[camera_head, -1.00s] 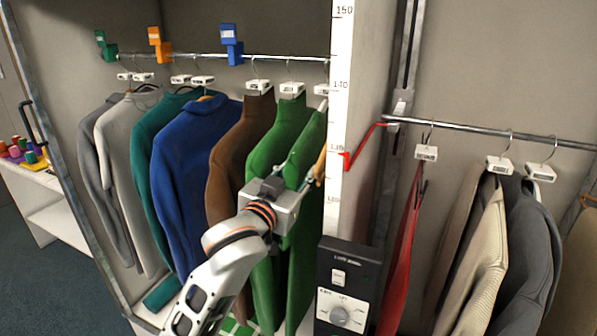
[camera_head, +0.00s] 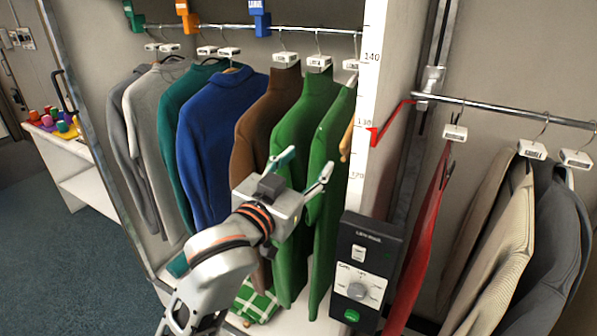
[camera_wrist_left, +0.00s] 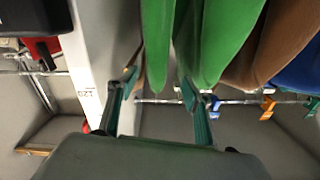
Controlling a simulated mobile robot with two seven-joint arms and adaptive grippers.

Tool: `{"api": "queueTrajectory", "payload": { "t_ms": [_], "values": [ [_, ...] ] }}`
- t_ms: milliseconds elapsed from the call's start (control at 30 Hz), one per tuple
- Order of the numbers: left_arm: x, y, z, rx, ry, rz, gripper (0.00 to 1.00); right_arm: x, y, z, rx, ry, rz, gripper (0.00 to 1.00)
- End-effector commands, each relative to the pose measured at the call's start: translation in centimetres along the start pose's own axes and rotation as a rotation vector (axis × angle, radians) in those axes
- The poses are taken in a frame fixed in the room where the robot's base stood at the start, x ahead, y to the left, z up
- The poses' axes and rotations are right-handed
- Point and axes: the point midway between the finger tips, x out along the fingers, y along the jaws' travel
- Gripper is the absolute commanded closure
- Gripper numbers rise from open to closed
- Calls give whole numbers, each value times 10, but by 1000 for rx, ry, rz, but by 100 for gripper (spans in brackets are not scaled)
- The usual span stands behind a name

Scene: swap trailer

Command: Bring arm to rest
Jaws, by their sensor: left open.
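My left arm comes in from the bottom left in the head view, and its gripper (camera_head: 305,170) is open and empty. It is in front of the green sweaters (camera_head: 300,135), which hang from the left rail. In the left wrist view the two fingers (camera_wrist_left: 155,100) stand wide apart, with nothing between them in their grip. The green garments (camera_wrist_left: 205,40) hang beyond the fingers there. I cannot tell whether a fingertip touches the cloth. My right gripper does not show in any view.
The left rail (camera_head: 230,27) also holds blue, teal, brown and grey garments. A ruled white post (camera_head: 368,90) and a control box (camera_head: 362,265) stand right of the gripper. A red garment (camera_head: 422,235) hangs beyond on the right rail (camera_head: 500,110). Open floor (camera_head: 70,260) lies left.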

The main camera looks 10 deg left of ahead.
Motion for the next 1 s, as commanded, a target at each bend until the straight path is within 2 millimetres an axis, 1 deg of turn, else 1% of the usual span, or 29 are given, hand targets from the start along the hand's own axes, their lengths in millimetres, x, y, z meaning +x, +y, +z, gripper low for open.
{"api": "queueTrajectory", "payload": {
  "t_ms": [33,100,267,333,367,467,500,567,600,667,700,767,800,867,900,967,1000],
  "values": [
    [-9,0,0,-1,-1,0,50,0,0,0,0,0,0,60],
    [-19,0,1,0,-1,1,50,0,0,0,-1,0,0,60],
    [-31,0,2,0,-3,0,50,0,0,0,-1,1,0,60],
    [-32,0,10,-1,-14,1,50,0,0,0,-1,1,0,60],
    [-32,0,17,-2,-25,1,50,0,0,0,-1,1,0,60],
    [-31,1,58,-8,-81,3,50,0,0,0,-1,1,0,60],
    [-32,2,80,-13,-109,5,50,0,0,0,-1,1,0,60],
    [-35,3,116,-17,-156,7,50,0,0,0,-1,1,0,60],
    [-38,4,141,-21,-186,9,50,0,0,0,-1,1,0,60],
    [-46,5,177,-26,-230,11,50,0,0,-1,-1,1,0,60],
    [-52,6,201,-27,-259,13,50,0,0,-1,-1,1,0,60],
    [-65,8,238,-32,-304,13,50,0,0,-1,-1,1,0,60],
    [-75,9,262,-34,-335,15,50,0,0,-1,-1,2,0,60],
    [-94,11,300,-37,-383,16,50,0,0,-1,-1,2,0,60],
    [-107,13,324,-39,-412,17,50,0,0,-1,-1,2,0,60],
    [-130,14,359,-41,-459,18,50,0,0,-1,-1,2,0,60],
    [-147,16,381,-41,-487,19,50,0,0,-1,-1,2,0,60]
  ]
}}
